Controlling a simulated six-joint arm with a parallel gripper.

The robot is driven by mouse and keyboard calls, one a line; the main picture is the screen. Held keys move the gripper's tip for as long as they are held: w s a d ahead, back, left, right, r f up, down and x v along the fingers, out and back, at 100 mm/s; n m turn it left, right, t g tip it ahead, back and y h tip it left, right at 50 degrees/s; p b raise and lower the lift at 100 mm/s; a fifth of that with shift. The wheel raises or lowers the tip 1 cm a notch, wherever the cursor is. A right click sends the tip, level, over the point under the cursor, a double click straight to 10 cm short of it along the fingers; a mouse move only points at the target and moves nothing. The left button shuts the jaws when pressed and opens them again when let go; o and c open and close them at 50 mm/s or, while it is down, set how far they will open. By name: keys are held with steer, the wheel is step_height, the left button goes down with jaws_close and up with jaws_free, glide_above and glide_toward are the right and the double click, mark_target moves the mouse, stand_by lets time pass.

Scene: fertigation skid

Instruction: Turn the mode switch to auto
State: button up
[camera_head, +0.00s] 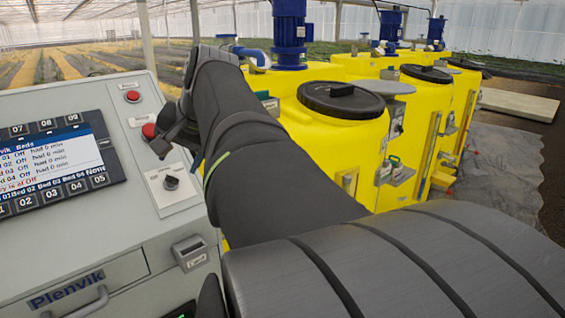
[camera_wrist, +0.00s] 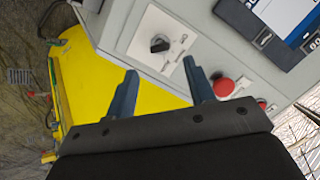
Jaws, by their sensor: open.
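The mode switch is a small dark knob (camera_head: 171,182) on a white plate (camera_head: 168,199) at the right side of the grey control panel. In the wrist view the knob (camera_wrist: 160,45) is just beyond the fingertips, with a pale pointer mark; its label is too small to read surely. My gripper (camera_wrist: 160,78) is open and empty, its two blue-grey fingers apart, and the knob lies ahead of the gap without contact. In the head view my gripper (camera_head: 165,140) is dark, near the panel above the knob, and its fingertips are hard to make out.
Two red buttons (camera_head: 149,131) (camera_head: 133,96) sit above the switch. A screen with several keys (camera_head: 50,160) is to the left. A small holder (camera_head: 190,252) sticks out below. Yellow tanks (camera_head: 330,130) stand to the right, behind my arm.

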mark_target(173, 177)
steer(key=x, duration=0.7)
steer(key=shift+r, duration=0.1)
steer(key=c, duration=1)
